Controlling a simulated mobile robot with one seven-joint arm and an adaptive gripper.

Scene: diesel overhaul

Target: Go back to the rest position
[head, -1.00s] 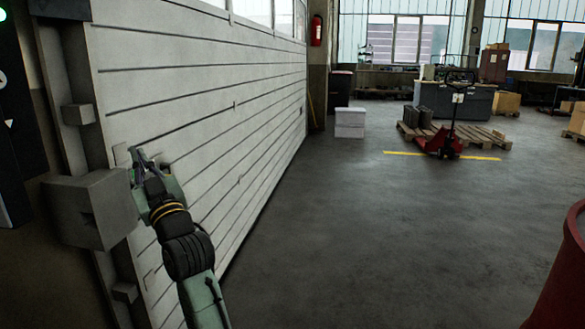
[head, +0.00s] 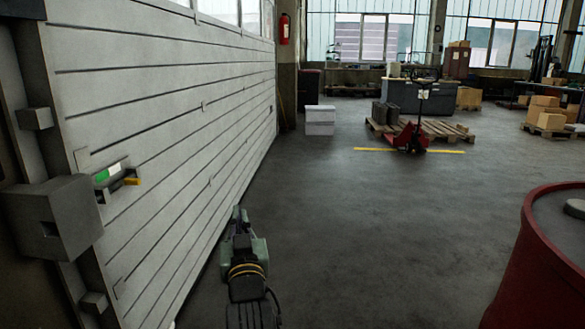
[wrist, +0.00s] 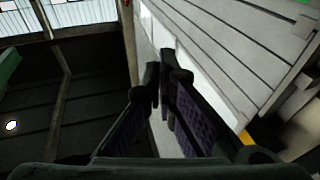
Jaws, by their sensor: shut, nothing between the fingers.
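My gripper (head: 238,213) is low in the middle of the head view, in front of the white slatted door (head: 190,110) and clear of its latch. Its fingers are together and hold nothing; they also show close together in the wrist view (wrist: 160,80). The latch (head: 116,178) sits at the door's left edge, with a green and white marking and a yellow handle end (head: 132,181). A grey block (head: 50,220) is on the frame just left of it.
A red drum (head: 525,255) stands close at the right. A red pallet truck (head: 410,138) and a wooden pallet (head: 450,130) are farther back, behind a yellow floor line (head: 440,152). White boxes (head: 320,121) stand near the door's far end. The grey floor (head: 360,225) between is clear.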

